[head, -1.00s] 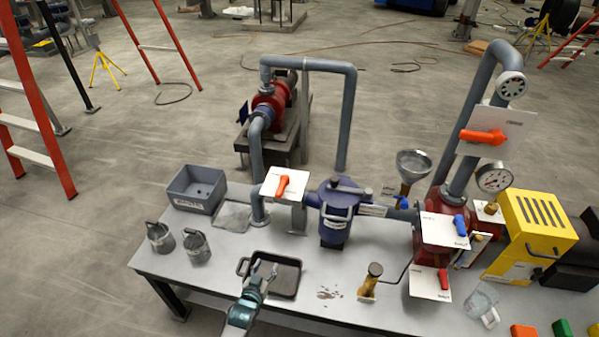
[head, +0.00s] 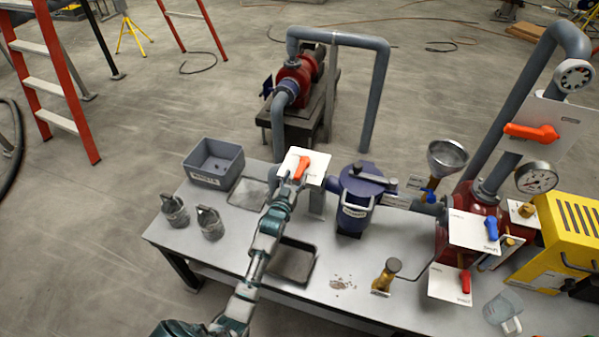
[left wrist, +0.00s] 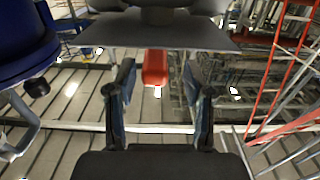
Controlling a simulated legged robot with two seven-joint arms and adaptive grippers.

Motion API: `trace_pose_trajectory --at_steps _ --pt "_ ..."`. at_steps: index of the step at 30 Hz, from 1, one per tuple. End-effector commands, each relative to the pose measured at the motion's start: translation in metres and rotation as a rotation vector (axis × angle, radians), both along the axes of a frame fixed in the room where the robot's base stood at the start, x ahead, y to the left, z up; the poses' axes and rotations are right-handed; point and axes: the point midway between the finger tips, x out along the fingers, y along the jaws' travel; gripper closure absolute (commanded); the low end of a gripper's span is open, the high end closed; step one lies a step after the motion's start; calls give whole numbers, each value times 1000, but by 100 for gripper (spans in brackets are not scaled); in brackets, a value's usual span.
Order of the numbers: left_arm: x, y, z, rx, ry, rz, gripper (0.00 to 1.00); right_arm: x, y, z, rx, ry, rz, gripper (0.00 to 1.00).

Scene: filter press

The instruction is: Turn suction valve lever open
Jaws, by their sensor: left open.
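An orange-red valve lever (head: 302,168) sits on a white plate (head: 317,165) on the pipe left of the blue strainer (head: 352,212). The plate's label is too small to read. My left gripper (head: 290,183) is open, with its fingertips close to the near left edge of the plate, by the lever. In the left wrist view the red lever (left wrist: 155,67) shows between the two spread fingers (left wrist: 157,82), beyond the edge of the plate. I cannot tell whether a finger touches it. My right gripper is not in view.
A grey bin (head: 214,163) and two metal cups (head: 211,223) stand to the left. A dark tray (head: 292,262) lies under my left arm. A funnel (head: 447,158), blue lever (head: 491,228), pressure gauge (head: 537,178) and yellow guard (head: 575,240) stand to the right.

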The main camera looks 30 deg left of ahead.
Motion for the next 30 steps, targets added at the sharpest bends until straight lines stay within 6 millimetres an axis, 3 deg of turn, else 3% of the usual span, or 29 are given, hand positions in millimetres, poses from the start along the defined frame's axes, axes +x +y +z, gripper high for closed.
trace_pose_trajectory --at_steps 7,18,24,30 --pt "33 4 0 2 -1 0 48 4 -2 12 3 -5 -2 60" --pt "38 8 0 1 0 0 48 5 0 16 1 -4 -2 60" --pt "38 8 0 0 0 0 98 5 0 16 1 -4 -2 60" --pt "38 9 0 0 1 1 100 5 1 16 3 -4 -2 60"
